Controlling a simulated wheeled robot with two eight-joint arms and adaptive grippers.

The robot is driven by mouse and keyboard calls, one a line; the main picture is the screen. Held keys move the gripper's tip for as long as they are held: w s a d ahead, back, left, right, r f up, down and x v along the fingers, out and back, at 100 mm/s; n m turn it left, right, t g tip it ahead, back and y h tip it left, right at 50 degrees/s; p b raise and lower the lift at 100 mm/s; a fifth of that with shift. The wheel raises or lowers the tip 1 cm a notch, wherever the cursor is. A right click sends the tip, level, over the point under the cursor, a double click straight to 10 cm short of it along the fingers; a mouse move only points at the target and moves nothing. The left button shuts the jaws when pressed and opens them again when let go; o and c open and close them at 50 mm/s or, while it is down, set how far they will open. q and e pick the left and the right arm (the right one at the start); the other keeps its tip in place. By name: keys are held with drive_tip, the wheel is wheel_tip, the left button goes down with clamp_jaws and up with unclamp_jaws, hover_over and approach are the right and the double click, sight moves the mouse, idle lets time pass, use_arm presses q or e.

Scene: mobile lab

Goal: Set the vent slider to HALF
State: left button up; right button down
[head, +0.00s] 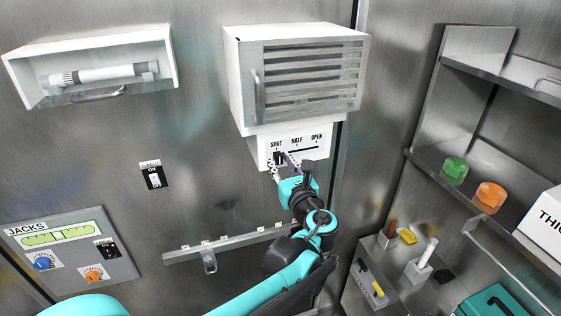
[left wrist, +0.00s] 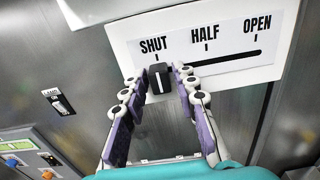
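The vent slider panel (head: 325,139) is a white plate under the vent, marked SHUT, HALF and OPEN from left to right above a dark slot. It fills the upper part of the left wrist view (left wrist: 232,50). The black slider knob (left wrist: 160,78) with a white line stands at the slot's left end, under SHUT. My left gripper (head: 278,162) is at the panel. In the left wrist view its fingers (left wrist: 159,82) are apart, one on each side of the knob, with small gaps showing. My right gripper is not in view.
The white louvred vent box (head: 245,85) juts out above the panel. A rail with a latch (head: 209,262) runs below. Shelves with green (head: 454,170) and orange (head: 490,196) items stand at right.

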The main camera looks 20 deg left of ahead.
sight(297, 150)
use_arm(q)
clamp_jaws()
drive_tip(key=w+d, duration=0.1)
drive_tip(key=w+d+b, duration=0.1)
drive_tip(key=d, duration=0.1)
drive_tip(key=w+d, duration=0.1)
drive_tip(key=shift+d+b, duration=0.25)
drive_tip(key=shift+b, duration=0.05)
drive_tip(key=shift+w+d, duration=0.25)
drive_tip(key=shift+d, duration=0.1)
drive_tip(key=shift+a, duration=0.1)
drive_tip(key=shift+s+a, duration=0.1)
drive_tip(key=o, duration=0.5)
unclamp_jaws()
drive_tip(key=shift+o, duration=0.2)
